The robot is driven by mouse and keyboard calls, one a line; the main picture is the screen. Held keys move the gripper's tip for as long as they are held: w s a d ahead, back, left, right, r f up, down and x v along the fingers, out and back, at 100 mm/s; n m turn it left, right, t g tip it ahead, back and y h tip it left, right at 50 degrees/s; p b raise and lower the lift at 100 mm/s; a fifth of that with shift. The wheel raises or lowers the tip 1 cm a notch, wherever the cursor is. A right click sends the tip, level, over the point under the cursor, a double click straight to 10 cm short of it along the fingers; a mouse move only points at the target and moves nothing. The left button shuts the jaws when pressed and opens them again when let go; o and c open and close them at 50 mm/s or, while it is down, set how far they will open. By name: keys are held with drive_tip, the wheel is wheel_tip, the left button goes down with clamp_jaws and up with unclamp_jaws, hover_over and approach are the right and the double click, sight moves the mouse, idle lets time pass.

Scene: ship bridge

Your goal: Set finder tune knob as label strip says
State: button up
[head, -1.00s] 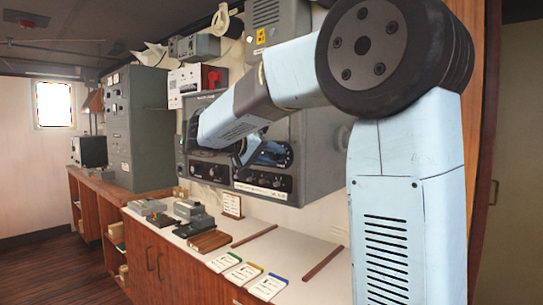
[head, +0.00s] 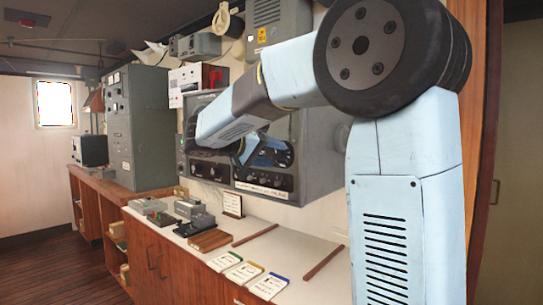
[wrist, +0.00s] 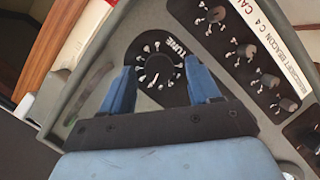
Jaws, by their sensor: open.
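The finder tune knob sits in a dark round dial (wrist: 155,62) marked TUNE, with white ticks, on a grey panel. In the wrist view my gripper (wrist: 160,78) is open, with one blue finger on each side of the dial's lower part. I cannot tell whether the fingers touch the knob, or where the knob points. In the head view my gripper (head: 247,150) is at the panel front, partly hiding the dial (head: 283,154). A white label strip (wrist: 268,32) reads roughly "AIRCRAFT BEACON C4 CAL"; its end is cut off.
Several small knobs (wrist: 246,50) stand in a row beside the dial, near the label strip. Below the grey cabinet (head: 318,150), a white counter (head: 300,243) holds grey devices, a wooden block (head: 210,240) and cards (head: 244,273). A small sign (head: 232,204) stands by the wall.

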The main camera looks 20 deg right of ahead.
drive_tip(key=v, duration=1.3)
drive_tip(key=shift+a, duration=0.2)
drive_tip(key=s+d+f+n+g+y, duration=0.25)
drive_tip(key=s+d+f+y, duration=0.35)
drive_tip(key=s+d+f, duration=0.5)
drive_tip(key=s+a+f+n+t+y, duration=0.1)
drive_tip(key=s+f+t+y, duration=0.2)
drive_tip(key=s+f+y, duration=0.5)
drive_tip(key=s+f, duration=0.2)
drive_tip(key=s, duration=0.4)
drive_tip(key=shift+a, duration=0.3)
drive_tip(key=shift+t, duration=0.25)
